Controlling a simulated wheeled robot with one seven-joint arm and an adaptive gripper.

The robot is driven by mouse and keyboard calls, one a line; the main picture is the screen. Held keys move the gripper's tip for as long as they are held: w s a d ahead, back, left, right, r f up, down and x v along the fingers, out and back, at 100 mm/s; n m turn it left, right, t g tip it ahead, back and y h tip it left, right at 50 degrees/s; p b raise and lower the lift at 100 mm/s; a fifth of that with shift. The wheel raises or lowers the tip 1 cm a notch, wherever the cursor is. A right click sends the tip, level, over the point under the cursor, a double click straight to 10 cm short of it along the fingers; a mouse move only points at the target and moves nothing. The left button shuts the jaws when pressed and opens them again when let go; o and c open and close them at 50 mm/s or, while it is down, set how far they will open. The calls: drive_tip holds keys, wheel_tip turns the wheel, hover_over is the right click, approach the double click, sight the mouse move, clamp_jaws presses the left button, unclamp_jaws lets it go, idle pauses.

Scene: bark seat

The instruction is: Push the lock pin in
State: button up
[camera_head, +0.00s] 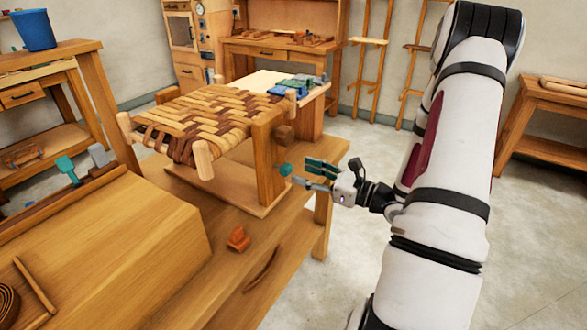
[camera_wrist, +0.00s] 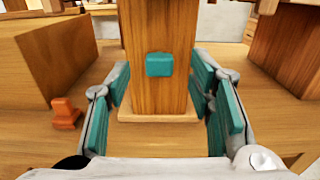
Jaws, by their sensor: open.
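The lock pin is a small teal block (camera_head: 285,169) on the side of a wooden post (camera_head: 267,160), and it sticks out from the wood in the head view. In the wrist view the teal pin (camera_wrist: 159,65) sits near the middle of the post's face. My gripper (camera_head: 307,172) is just right of the pin in the head view, with its teal-padded fingers pointing at it. In the wrist view my gripper (camera_wrist: 162,95) is open, with fingers on both sides of the post. I see nothing between them but the post and pin beyond.
The post helps carry a woven bark seat frame (camera_head: 200,120) on the workbench (camera_head: 240,270). An orange block (camera_head: 238,239) lies on the bench, and a large wooden box (camera_head: 110,250) stands left.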

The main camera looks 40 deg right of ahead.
drive_tip(key=v, duration=0.6)
drive_tip(key=shift+s, duration=0.25)
